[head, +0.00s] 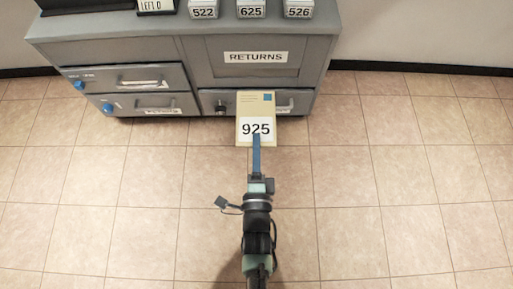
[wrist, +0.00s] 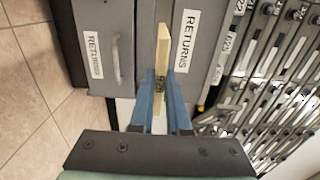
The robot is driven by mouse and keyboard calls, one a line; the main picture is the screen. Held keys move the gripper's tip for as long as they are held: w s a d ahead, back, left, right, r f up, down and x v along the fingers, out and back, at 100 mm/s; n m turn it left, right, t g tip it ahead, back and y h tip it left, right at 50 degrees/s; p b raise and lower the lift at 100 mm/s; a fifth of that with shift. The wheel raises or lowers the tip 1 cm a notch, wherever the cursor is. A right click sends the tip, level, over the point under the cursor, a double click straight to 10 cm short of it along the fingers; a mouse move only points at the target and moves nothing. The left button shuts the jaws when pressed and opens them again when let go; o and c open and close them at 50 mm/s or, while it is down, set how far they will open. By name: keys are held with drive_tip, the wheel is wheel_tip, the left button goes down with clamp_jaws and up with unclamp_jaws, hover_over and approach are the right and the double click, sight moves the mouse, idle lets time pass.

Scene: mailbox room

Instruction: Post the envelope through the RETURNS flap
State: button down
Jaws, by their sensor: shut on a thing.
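The envelope (head: 255,105) is cream with a blue stamp and a white label reading 925. It also shows nearly edge-on in the wrist view (wrist: 163,45). My gripper (head: 256,140) is shut on its near end, with the blue fingers on either side in the wrist view (wrist: 160,78). The RETURNS flap (head: 230,72) is a grey panel on the right of the cabinet front, its label near the top. The envelope's far edge appears just below the flap in the head view. The flap looks closed, and I cannot tell the remaining gap.
A drawer (head: 208,98) below the flap is partly hidden by the envelope. Two drawers (head: 130,78) with blue knobs are on the left. Boxes numbered 522 (head: 204,12), 625 (head: 251,11) and 526 (head: 298,11) stand on the cabinet top. The tiled floor is clear.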

drive_tip(key=shift+w+b, duration=1.7)
drive_tip(key=shift+w, duration=2.8)
drive_tip(key=shift+w, duration=0.2)
drive_tip(key=b, duration=0.4)
approach(256, 72)
drive_tip(key=shift+w+f, duration=0.15)
drive_tip(key=shift+w, duration=1.45)
drive_tip(key=shift+w+b, duration=1.85)
drive_tip(key=shift+w, duration=1.1)
drive_tip(key=c, duration=0.8)
unclamp_jaws()
